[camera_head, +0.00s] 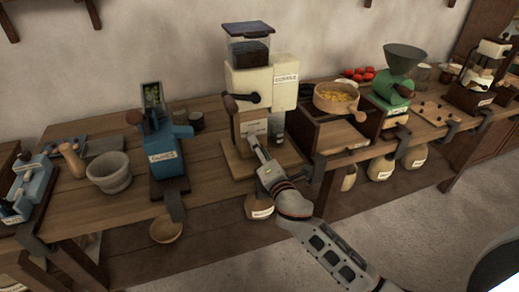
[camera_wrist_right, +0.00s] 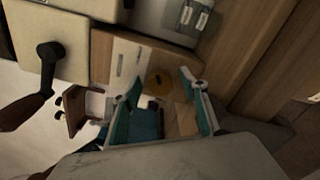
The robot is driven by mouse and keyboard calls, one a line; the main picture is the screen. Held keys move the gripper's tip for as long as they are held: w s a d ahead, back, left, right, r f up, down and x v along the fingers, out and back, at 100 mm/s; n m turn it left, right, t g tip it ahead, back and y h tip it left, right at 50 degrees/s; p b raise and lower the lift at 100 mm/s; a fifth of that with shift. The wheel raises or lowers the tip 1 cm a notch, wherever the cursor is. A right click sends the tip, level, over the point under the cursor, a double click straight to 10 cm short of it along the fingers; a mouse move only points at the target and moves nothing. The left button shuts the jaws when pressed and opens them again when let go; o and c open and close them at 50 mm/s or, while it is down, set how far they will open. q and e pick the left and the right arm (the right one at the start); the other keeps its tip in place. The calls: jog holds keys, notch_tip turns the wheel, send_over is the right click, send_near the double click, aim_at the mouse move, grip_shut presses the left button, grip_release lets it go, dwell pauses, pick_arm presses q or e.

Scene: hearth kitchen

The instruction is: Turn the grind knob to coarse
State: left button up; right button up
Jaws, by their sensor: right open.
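The cream grinder (camera_head: 250,82) with a dark hopper and a small label stands at the middle of the bench. My right gripper (camera_head: 255,143) reaches its lower front. In the right wrist view the gripper (camera_wrist_right: 161,82) is open, with teal-padded fingers apart. The knob is not clear in the head view. My left gripper is out of view.
A dark crank handle (camera_wrist_right: 39,82) sticks out from the grinder. A wooden box with a bowl (camera_head: 336,97) stands to the right, and a blue mill (camera_head: 168,150) to the left. A green mill (camera_head: 394,88) is further right. Bare bench lies left of the grinder.

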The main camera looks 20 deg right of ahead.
jog(key=s, duration=1.2)
jog(key=shift+d, duration=0.25)
